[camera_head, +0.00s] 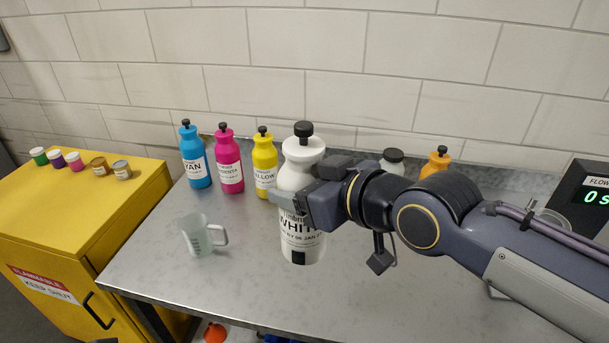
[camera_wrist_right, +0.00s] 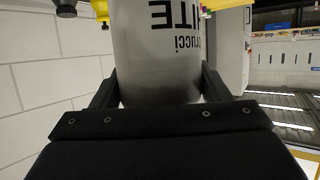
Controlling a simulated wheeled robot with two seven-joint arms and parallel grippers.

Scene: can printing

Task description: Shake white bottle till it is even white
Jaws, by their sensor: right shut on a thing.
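The white bottle (camera_head: 302,240) has a black cap and a label reading WHITE, and it is upright in the head view. My right gripper (camera_head: 312,200) is shut around its middle, with the arm coming in from the right. The bottle appears to be held above the table, though the gap below it is hard to judge. In the right wrist view the bottle (camera_wrist_right: 158,60) fills the space between the two fingers of the gripper (camera_wrist_right: 160,95), its lettering upside down. The gripper hides part of the bottle in the head view. My left gripper is not in view.
Cyan (camera_head: 195,160), magenta (camera_head: 229,165) and yellow (camera_head: 264,165) bottles stand left along the back of the grey table (camera_head: 150,255). A clear measuring jug (camera_head: 198,236) stands front left. A grey-green bottle (camera_head: 392,160) and an orange one (camera_head: 436,162) stand behind my arm. A display (camera_head: 590,195) is far right.

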